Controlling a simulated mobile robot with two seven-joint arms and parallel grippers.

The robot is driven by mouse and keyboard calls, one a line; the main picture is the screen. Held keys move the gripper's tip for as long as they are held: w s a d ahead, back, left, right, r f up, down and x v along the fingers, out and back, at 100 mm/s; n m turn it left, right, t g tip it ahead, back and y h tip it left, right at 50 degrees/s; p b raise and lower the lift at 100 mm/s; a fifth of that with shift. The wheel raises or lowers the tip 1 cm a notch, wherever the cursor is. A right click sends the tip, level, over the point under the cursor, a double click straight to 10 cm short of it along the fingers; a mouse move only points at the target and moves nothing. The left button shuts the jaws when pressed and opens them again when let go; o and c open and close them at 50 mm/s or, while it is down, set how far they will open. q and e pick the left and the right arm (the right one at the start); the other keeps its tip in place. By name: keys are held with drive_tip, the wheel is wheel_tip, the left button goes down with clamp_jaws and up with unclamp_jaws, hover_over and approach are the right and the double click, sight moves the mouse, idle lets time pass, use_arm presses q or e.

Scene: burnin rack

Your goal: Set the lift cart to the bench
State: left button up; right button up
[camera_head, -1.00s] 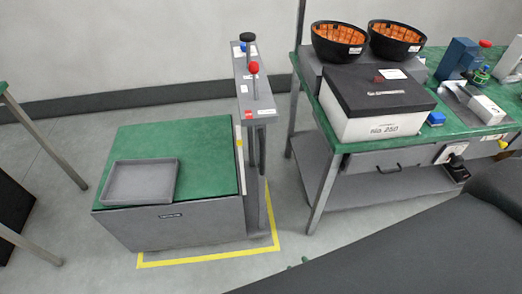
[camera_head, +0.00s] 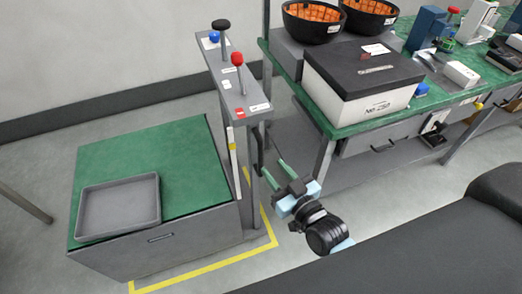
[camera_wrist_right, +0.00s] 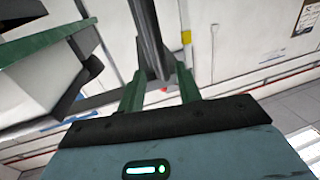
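The lift cart is a grey box with a green top (camera_head: 180,160), and a grey post with a panel (camera_head: 238,95) stands at its right side. The panel carries a red-knobbed lever (camera_head: 237,59), a black knob (camera_head: 221,25) and a blue knob (camera_head: 214,37). The bench (camera_head: 352,128) has a green top and stands to the right, apart from the cart. My right gripper (camera_head: 269,171) is open beside the post, below the panel. In the right wrist view, a dark upright bar (camera_wrist_right: 148,35) appears between its green fingers (camera_wrist_right: 160,88); contact is unclear. My left gripper is out of view.
A grey tray (camera_head: 119,207) lies on the cart top. Yellow floor tape (camera_head: 205,266) outlines the cart's place. The bench holds a white box with black lid (camera_head: 362,98) and two black bowls (camera_head: 313,22). A floor gap separates cart and bench.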

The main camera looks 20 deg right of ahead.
sight(262, 154)
drive_tip(key=shift+x, duration=3.9)
drive_tip(key=shift+a, duration=0.1)
clamp_jaws()
